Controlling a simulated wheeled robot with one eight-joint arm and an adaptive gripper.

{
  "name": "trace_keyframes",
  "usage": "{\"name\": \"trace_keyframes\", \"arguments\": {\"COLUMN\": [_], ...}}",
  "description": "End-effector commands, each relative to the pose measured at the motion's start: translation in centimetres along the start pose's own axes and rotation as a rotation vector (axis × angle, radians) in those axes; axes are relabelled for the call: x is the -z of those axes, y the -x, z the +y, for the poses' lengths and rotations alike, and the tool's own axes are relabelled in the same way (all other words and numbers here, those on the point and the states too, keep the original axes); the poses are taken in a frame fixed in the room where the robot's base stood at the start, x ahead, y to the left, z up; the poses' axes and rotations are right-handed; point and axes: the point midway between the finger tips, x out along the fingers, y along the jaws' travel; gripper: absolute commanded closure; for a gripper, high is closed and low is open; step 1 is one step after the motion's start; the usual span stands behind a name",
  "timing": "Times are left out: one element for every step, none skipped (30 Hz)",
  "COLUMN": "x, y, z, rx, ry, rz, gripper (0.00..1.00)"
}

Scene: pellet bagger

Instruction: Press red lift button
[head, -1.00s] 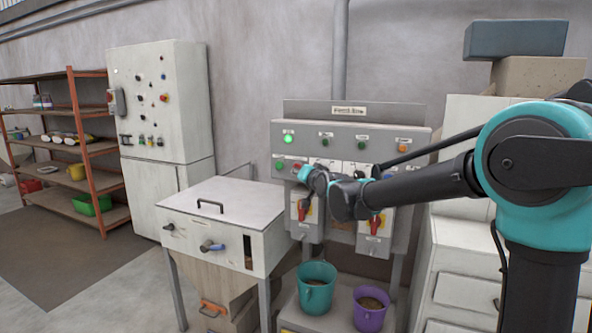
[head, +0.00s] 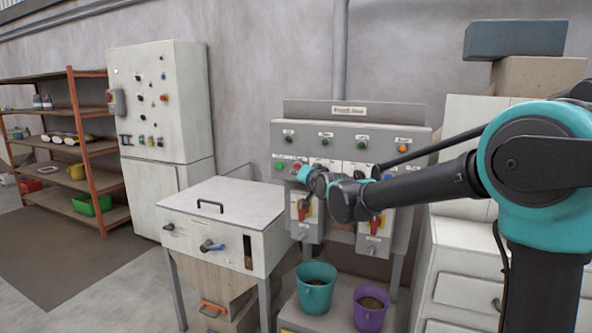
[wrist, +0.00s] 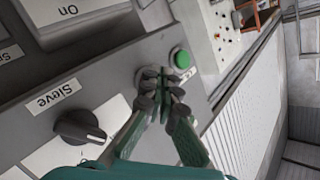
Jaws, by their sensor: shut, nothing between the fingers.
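The control panel (head: 345,137) of the bagger stands against the wall in the head view. A bit of the red button (head: 297,166) shows on it, right of a green button (head: 279,165), at the tip of my gripper (head: 301,170). In the wrist view my gripper (wrist: 163,74) is shut and empty, its fingertips up against the panel just beside the green button (wrist: 180,59). The fingertips cover the spot where the red button sits, so its face and any contact are hidden there. The indicator lamp (head: 288,139) above the buttons is dark.
A black rotary knob (wrist: 80,127) is close to my fingers. Red-handled switches (head: 302,212) hang below the panel. A teal bucket (head: 316,287) and a purple bucket (head: 370,307) stand beneath. A white-topped hopper (head: 220,203) is at left.

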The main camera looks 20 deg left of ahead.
Motion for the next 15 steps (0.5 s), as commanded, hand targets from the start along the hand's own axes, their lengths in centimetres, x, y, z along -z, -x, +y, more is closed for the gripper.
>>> {"name": "trace_keyframes", "arguments": {"x": [0.0, 0.0, 0.0, 0.0, 0.0, 0.0, -0.1, -0.1, -0.2, -0.4, -0.5, -0.7, -0.8, -1.0, -1.1], "y": [0.0, 0.0, 0.0, 0.0, 0.0, 0.0, 0.1, 0.1, 0.3, 0.5, 0.7, 0.9, 1.1, 1.3, 1.5], "z": [0.0, 0.0, 0.0, 0.0, 0.0, 0.0, -0.1, -0.1, -0.3, -0.4, -0.5, -0.7, -0.9, -1.0, -1.2], "rx": [0.0, 0.0, 0.0, 0.0, 0.0, 0.0, 0.0, 0.001, 0.001, 0.001, 0.001, 0.001, 0.001, 0.001, 0.001], "ry": [0.0, 0.0, 0.0, 0.0, -0.001, -0.001, -0.001, -0.001, 0.0, 0.0, 0.001, 0.002, 0.002, 0.001, 0.001], "rz": [0.0, 0.0, 0.0, 0.0, 0.0, 0.0, 0.0, 0.0, -0.001, -0.001, -0.001, -0.002, -0.002, -0.001, -0.001], "gripper": [1.0, 1.0, 1.0, 1.0, 1.0, 1.0, 1.0, 1.0, 1.0, 1.0, 1.0, 1.0, 1.0, 1.0, 1.0]}}
